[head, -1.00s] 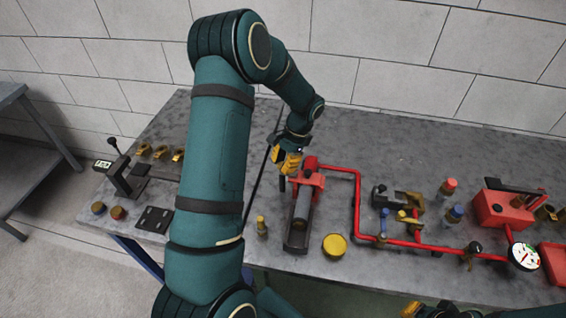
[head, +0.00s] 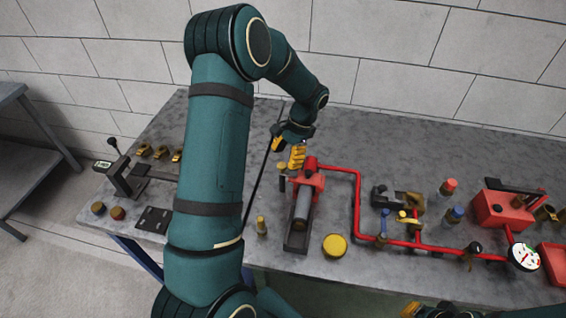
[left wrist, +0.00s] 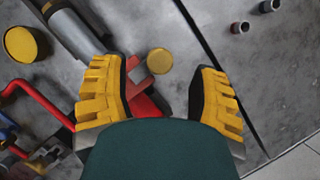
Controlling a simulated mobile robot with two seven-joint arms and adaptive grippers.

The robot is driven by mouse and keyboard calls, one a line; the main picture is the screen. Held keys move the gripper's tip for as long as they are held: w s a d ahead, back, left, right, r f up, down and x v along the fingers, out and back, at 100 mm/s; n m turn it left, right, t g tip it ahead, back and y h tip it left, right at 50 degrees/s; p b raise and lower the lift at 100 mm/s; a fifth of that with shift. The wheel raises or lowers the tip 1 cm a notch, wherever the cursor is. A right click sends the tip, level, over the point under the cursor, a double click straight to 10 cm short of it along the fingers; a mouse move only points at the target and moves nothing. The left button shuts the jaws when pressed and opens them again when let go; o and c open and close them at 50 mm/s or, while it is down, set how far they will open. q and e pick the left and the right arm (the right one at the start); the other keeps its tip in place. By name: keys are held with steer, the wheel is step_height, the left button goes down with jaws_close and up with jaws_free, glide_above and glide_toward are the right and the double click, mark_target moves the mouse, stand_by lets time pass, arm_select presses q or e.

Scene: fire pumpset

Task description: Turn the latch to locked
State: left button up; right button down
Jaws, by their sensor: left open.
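My left gripper (head: 287,152) is open and empty, above the back end of a grey cylinder in a dark cradle (head: 297,232). A red bracket (head: 310,181) holds that end. Beside it stands a small post with a round brass knob (head: 281,167); this may be the latch, but I cannot tell for sure. In the left wrist view the brass knob (left wrist: 159,61) lies between the two yellow fingers, apart from both. The red bracket (left wrist: 142,78) shows close to the left finger. No locked mark is readable. My right gripper (head: 440,311) barely shows at the bottom edge.
A red pipe (head: 357,205) runs from the bracket to valves and a pressure gauge (head: 525,257). A yellow cap (head: 334,246) and a small brass post (head: 261,226) stand near the cradle. A lever clamp (head: 125,177) stands left. The table behind is mostly clear.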

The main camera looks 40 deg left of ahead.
arm_select(q)
steer(key=v, duration=0.9)
steer(key=shift+s, duration=0.1)
